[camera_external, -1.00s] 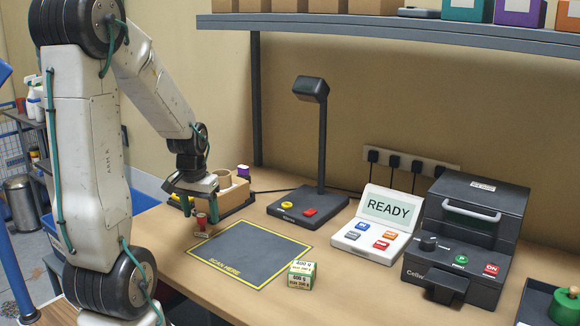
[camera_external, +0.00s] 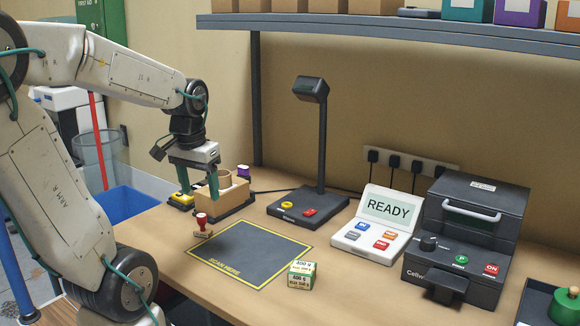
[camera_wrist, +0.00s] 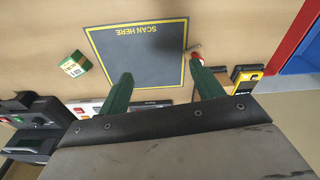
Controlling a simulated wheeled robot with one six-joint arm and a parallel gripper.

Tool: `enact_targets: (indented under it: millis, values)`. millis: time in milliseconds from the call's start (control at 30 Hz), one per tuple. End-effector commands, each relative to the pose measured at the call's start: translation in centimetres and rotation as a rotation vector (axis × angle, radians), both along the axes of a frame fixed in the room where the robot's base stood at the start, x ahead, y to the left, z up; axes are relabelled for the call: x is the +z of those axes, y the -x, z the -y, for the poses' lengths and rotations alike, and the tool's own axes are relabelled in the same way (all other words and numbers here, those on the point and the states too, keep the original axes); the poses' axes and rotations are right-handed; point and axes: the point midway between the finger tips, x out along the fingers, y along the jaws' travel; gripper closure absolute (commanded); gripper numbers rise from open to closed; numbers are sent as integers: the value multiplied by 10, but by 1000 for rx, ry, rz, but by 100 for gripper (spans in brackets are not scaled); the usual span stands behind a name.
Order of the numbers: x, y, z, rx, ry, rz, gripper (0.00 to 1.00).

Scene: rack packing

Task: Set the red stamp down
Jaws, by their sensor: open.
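The red stamp (camera_external: 202,222) stands upright on the table, handle up, at the left edge of the dark scan mat (camera_external: 248,252). In the wrist view the stamp (camera_wrist: 196,56) shows just beyond one fingertip, beside the mat's yellow border. My gripper (camera_external: 199,188) is open and empty, with its green fingers apart. It hangs above and behind the stamp, near the cardboard tray, and does not touch the stamp. In the wrist view my open fingers (camera_wrist: 165,85) point toward the mat.
A small green and white box (camera_external: 301,275) sits at the mat's front right corner. A cardboard tray (camera_external: 236,191) and a yellow device (camera_external: 181,200) stand behind the stamp. A lamp stand (camera_external: 322,150), a READY panel (camera_external: 378,225) and a dark machine (camera_external: 470,240) line the back. The mat is clear.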

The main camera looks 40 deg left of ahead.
Motion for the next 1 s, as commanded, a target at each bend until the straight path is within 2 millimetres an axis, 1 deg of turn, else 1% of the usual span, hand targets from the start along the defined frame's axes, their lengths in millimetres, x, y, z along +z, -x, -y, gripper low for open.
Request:
enact_targets:
  millis: [33,100,200,333,467,1000]
  values:
    - [8,17,18,-39,-2,9,34]
    - [13,40,35,-76,0,8,34]
    - [17,67,52,-118,0,4,34]
    - [18,89,62,-150,1,-1,34]
    - [17,96,65,-159,2,-5,34]
    - [18,95,64,-157,1,-5,34]
